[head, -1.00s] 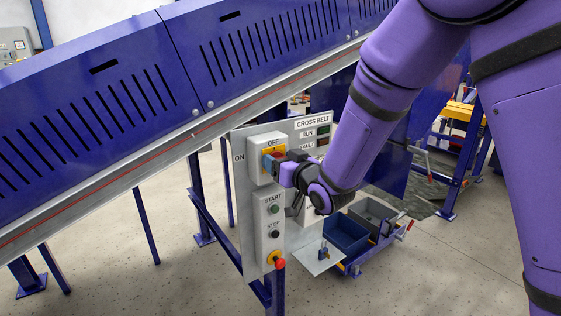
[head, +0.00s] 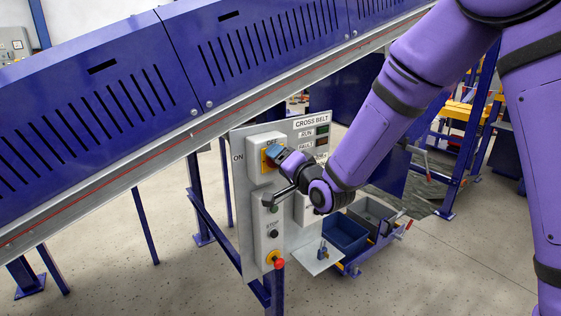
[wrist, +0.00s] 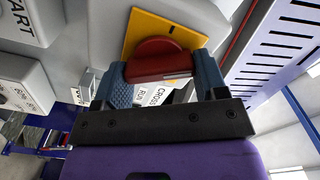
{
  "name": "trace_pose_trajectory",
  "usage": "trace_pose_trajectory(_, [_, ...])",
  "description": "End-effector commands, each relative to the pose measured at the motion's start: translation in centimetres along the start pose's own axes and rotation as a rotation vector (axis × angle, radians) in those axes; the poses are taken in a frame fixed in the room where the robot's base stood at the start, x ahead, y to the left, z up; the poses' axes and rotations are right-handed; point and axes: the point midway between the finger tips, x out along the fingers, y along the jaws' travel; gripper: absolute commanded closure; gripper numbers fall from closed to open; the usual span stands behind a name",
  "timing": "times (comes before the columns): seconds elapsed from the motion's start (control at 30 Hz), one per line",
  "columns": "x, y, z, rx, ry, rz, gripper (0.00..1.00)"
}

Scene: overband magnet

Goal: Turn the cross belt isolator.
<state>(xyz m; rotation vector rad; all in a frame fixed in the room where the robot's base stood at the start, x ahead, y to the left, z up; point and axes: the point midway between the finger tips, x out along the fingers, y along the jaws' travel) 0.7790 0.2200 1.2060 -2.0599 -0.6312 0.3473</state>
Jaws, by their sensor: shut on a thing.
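The cross belt isolator is a red rotary handle (wrist: 160,60) on a yellow plate (wrist: 188,35), on a light grey box (head: 254,148) marked OFF above and ON at the left. My gripper (head: 270,153) is at the isolator with its blue fingers on either side of the red handle, shut on it. In the wrist view my gripper (wrist: 160,75) shows a finger at each end of the handle. In the head view the fingers hide most of the handle, so its exact angle against the labels cannot be told there.
Below the isolator are a black stop button (head: 274,234) and a red-tipped part (head: 279,264) on a yellow base. RUN and FAULT lamps (head: 322,135) sit right of it. The blue conveyor guard (head: 110,90) slopes behind. A dark blue bin (head: 344,233) stands at the right.

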Motion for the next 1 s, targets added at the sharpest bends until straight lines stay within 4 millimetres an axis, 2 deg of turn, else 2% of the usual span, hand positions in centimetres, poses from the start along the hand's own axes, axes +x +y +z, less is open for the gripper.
trace_pose_trajectory(0.5, [-0.04,0.36,-0.01,0.420,0.002,0.002,0.58])
trace_pose_trajectory(1.0, [-0.03,0.43,0.10,0.563,0.000,0.003,0.58])
